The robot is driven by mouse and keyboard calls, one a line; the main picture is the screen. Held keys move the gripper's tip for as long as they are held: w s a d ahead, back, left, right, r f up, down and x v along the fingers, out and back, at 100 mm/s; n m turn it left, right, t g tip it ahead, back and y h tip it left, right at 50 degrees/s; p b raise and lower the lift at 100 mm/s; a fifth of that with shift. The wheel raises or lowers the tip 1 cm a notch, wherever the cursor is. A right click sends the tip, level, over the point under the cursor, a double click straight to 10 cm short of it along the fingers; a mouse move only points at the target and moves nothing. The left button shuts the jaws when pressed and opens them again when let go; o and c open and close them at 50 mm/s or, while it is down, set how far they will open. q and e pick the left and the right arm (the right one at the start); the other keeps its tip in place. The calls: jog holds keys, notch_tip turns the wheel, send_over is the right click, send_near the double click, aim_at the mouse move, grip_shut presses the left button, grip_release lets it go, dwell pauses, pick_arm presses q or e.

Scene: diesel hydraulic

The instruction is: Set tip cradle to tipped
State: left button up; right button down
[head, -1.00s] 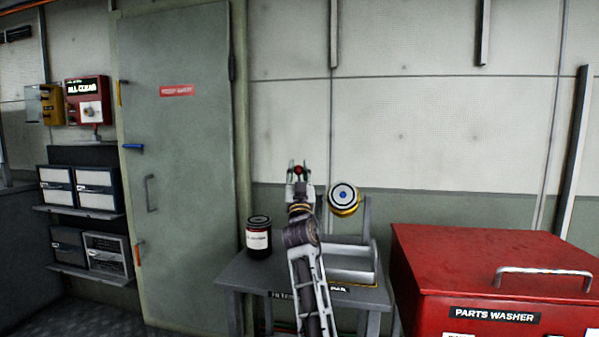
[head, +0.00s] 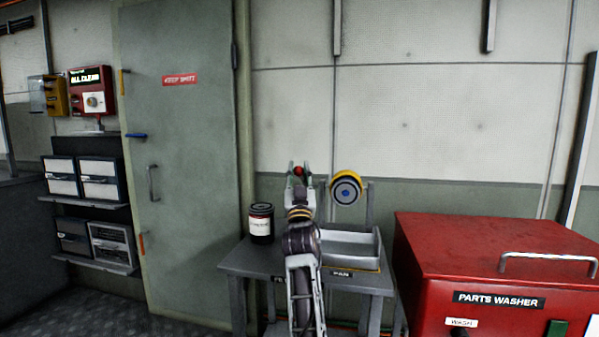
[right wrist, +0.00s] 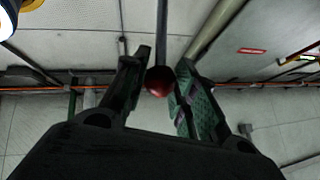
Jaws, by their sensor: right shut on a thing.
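The tip cradle holds a round canister (head: 346,188) with a yellow band and a blue-centred end, between grey uprights above a tray (head: 350,262). The canister's end face leans down toward the tray, with the yellow band showing on top. My right gripper (head: 298,172) is shut on a red ball knob (right wrist: 159,81) left of the canister. In the right wrist view the knob sits between the two fingers, with a dark rod (right wrist: 162,30) running up from it. Part of the canister shows at that view's top left corner. My left gripper is not in view.
A dark jar (head: 261,224) with a white label stands on the grey bench (head: 243,262), left of my right arm. A red parts washer (head: 490,245) stands close on the right. A closed grey door (head: 195,190) and storage drawers (head: 80,178) are on the left.

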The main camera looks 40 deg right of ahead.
jog(key=shift+s+a+f, duration=0.1)
jog(key=shift+a+f, duration=0.05)
jog(key=shift+f, duration=0.4)
jog(key=shift+a+f, duration=0.15)
jog(key=shift+f, duration=0.35)
jog(key=c, duration=1.1)
grip_release()
jog(key=shift+r, duration=5.1)
